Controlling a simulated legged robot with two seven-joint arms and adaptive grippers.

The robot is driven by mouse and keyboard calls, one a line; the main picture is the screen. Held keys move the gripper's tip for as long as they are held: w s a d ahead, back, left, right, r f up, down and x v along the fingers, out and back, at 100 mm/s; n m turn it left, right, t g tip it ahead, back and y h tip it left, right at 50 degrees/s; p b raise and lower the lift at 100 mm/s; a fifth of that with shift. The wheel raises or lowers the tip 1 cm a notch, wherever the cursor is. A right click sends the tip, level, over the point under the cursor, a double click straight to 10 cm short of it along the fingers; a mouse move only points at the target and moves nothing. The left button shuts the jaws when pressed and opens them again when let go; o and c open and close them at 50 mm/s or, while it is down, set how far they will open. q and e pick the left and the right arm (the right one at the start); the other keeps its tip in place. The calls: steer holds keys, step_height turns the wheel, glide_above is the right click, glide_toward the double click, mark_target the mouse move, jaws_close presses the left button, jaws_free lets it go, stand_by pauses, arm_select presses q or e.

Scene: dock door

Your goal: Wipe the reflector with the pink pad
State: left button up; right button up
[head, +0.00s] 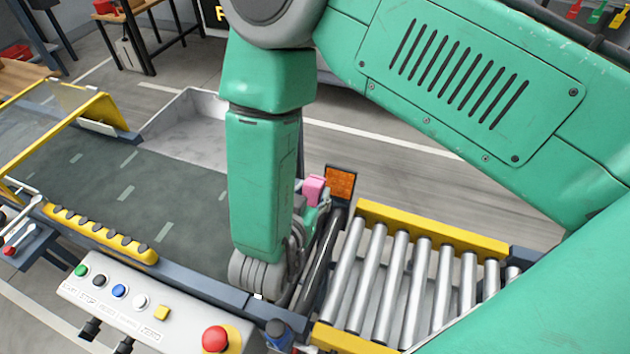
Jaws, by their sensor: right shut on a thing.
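My right gripper (313,201) is shut on the pink pad, and my green forearm and wrist hide much of the gripper. The pad's right edge appears close against the reflector's left edge; I cannot tell whether they touch. My left gripper is not in view.
A conveyor belt (95,165) runs left of my arm, and metal rollers (412,278) with yellow rails lie to the right. A control panel (150,300) with coloured buttons and a red stop button (215,339) stands in front. A grey bin (187,128) sits behind the belt.

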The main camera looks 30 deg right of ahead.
steer(key=p+v, duration=0.1)
steer(key=v, duration=0.1)
steer(key=shift+s+a+r, duration=0.1)
steer(key=shift+a+r, duration=0.05)
steer(key=shift+a, duration=0.05)
steer(key=shift+p+v, duration=0.65)
steer(key=shift+v, duration=0.3)
steer(key=shift+s+a+r, duration=0.2)
steer(key=shift+s+a, duration=0.2)
steer(key=shift+w, duration=0.1)
